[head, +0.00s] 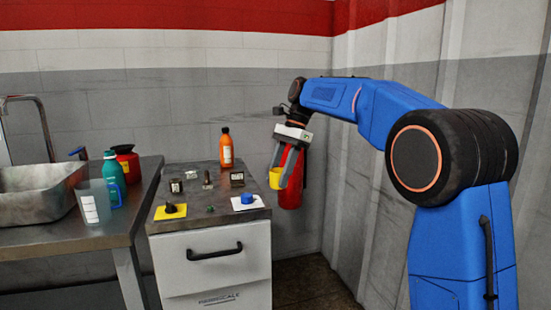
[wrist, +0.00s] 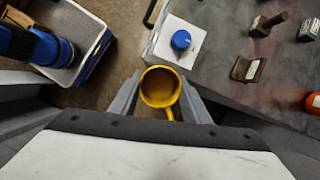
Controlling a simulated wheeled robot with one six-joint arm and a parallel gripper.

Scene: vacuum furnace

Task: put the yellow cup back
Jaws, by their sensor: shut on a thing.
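The yellow cup (head: 275,178) is held in my gripper (head: 281,172), just off the right edge of the grey-topped cabinet (head: 230,210). In the wrist view the yellow cup (wrist: 160,88) sits between the two grey fingers of my gripper (wrist: 160,97), its open mouth facing the camera and its handle pointing to the picture's bottom. The cup looks empty. The head view shows a yellow pad (head: 162,212) with a dark knob on it, and a white pad (head: 236,206) with a blue knob, on the cabinet top.
An orange bottle (head: 226,148) and several small dark blocks stand on the cabinet. A red cylinder (head: 291,185) is behind my gripper. A sink (head: 32,190), a teal bottle (head: 113,175) and a clear jug (head: 92,205) are left.

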